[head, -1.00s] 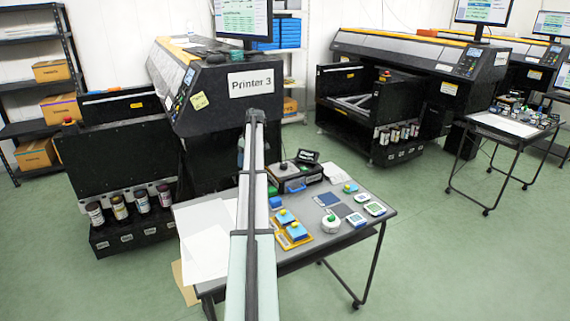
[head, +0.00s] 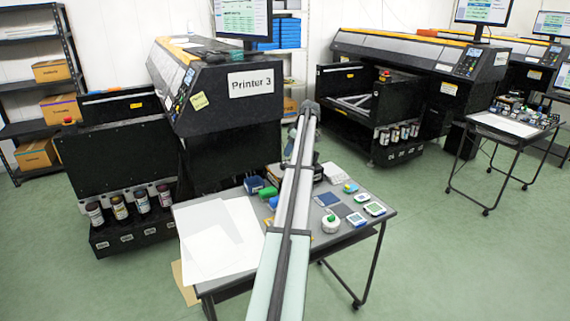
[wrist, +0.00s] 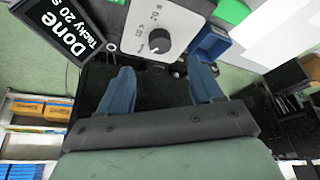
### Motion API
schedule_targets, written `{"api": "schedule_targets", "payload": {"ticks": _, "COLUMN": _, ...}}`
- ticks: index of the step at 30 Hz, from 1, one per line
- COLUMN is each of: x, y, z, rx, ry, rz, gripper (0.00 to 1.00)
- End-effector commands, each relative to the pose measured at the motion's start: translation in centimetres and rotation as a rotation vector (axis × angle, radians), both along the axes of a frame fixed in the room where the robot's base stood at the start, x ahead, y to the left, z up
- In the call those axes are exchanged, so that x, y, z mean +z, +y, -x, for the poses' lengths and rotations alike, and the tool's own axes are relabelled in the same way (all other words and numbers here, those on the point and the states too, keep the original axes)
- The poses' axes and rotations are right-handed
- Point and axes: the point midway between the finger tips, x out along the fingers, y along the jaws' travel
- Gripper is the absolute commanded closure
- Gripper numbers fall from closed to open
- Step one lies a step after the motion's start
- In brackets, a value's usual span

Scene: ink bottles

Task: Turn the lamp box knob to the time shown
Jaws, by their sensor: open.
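In the wrist view the lamp box (wrist: 185,18) shows its pale top panel with a dark round knob (wrist: 159,41). Second markings are printed around the knob; a small light mark shows near its lower-left edge, but the exact setting is hard to read. Beside it a dark display (wrist: 56,30) reads "Done" and "Tacky 20 s". My gripper (wrist: 162,70) is open, its two blue fingers apart, with the knob beyond the gap between the tips and nothing held. In the head view my arm hides most of the lamp box.
A blue open box (wrist: 210,42) and a green item (wrist: 232,11) lie close by the lamp box. On the table (head: 345,238) white sheets (head: 212,238) lie left and several small pads and pots lie right. Printer 3 (head: 215,95) stands behind.

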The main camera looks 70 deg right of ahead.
Motion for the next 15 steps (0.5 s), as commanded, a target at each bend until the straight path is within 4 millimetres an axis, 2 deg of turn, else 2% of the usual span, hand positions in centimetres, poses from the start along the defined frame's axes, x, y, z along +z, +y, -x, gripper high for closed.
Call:
{"api": "schedule_targets", "payload": {"ticks": 6, "x": -3.7, "y": -0.3, "z": -1.6, "rx": 0.002, "ry": 0.001, "rz": -0.002, "gripper": 0.35}}
{"api": "schedule_targets", "payload": {"ticks": 15, "x": -7.3, "y": -0.6, "z": -3.0, "rx": 0.000, "ry": 0.001, "rz": 0.000, "gripper": 0.35}}
